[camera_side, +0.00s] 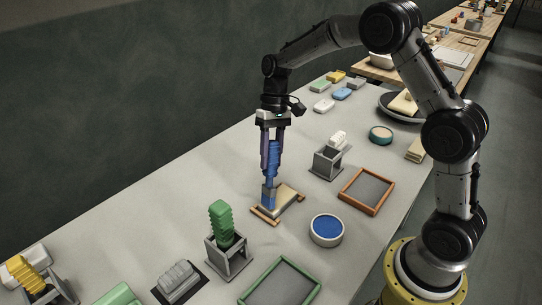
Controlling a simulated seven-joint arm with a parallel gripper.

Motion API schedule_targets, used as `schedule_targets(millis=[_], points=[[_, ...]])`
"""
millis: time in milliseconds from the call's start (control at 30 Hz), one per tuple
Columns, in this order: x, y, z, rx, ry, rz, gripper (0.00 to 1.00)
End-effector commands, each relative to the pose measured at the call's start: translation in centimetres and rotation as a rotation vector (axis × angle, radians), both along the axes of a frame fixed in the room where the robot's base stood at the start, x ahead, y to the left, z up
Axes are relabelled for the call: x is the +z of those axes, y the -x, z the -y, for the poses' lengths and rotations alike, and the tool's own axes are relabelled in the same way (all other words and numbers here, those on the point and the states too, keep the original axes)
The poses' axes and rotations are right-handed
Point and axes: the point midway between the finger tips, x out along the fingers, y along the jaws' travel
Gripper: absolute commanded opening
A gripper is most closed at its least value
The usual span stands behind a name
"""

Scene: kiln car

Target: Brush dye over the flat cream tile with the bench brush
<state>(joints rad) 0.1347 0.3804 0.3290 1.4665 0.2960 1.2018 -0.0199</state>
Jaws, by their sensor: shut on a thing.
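My gripper (272,150) is shut on a brush (272,162) with a blue ribbed handle, held upright. The brush's blue lower end (268,197) is over the left part of the flat cream tile (284,201) and looks to be touching it, though a small gap cannot be ruled out. The tile lies on a wooden holder (265,216) whose strips show at its edges. The cream top shows no clear dye mark; the brush hides part of it. A round pot of blue dye (326,230) stands in front and to the right of the tile.
A grey stand with a green ribbed brush (222,222) is at front left. A green-framed tray (281,287) lies at the front. Several coloured blocks (341,93) lie farther back.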

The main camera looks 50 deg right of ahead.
Motion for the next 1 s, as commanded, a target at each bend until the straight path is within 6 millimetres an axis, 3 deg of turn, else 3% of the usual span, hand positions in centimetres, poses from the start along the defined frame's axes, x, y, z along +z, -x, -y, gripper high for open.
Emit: schedule_targets(millis=[233, 733, 1000], points=[[0.0, 0.0, 1.2, -0.001, 0.001, 0.0, 0.0], [0.0, 0.0, 1.3, 0.0, 0.001, 0.0, 0.0], [-0.1, 0.0, 2.5, -0.002, 0.002, 0.0, 0.0]])
